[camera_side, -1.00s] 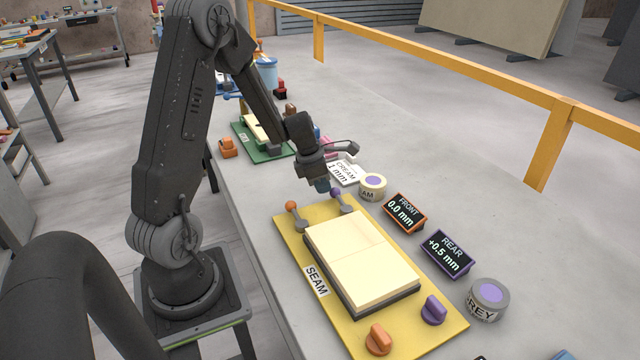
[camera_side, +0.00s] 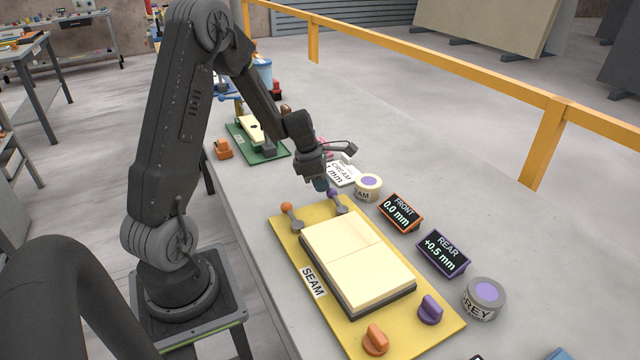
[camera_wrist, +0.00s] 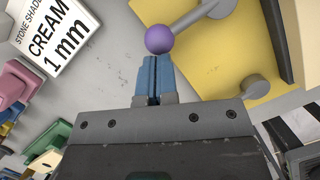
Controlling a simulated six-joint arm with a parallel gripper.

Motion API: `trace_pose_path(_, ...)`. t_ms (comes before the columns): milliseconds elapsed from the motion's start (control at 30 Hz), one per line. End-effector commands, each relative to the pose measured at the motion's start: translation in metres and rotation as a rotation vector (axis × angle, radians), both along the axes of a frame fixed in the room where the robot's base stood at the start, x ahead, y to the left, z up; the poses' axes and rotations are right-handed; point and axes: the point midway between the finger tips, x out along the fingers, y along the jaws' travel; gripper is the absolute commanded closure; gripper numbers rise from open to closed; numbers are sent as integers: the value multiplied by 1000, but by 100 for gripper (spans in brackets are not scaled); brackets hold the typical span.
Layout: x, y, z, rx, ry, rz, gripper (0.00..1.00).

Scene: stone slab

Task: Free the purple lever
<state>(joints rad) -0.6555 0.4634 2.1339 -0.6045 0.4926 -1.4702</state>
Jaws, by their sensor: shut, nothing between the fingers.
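The purple lever (camera_side: 334,195) has a ball knob on a grey arm and stands at the far end of the yellow SEAM board (camera_side: 283,250). In the wrist view its purple knob (camera_wrist: 159,39) sits just beyond my blue fingertips, with the grey arm running up to the right. My gripper (camera_side: 321,186) is shut and empty, its tips (camera_wrist: 154,62) at or very near the knob; I cannot tell whether they touch. An orange-knobbed lever (camera_side: 287,208) stands to the left. A cream two-piece slab (camera_side: 355,262) lies on the board.
An orange knob (camera_side: 375,340) and a purple knob (camera_side: 430,310) stand at the board's near end. FRONT display (camera_side: 400,212) reads 0.0 mm; REAR display (camera_side: 442,252) reads +0.5 mm. A cream tin (camera_side: 368,187) and CREAM 1 mm card (camera_wrist: 50,38) are close to my gripper.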

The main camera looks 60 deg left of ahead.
Motion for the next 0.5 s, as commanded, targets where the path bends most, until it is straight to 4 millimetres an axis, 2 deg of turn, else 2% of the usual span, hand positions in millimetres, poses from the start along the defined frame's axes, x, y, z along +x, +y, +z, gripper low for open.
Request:
trace_pose_path(267,12,2,-1,-1,1,-149,100)
trace_pose_path(500,30,1,-1,-1,1,-371,100)
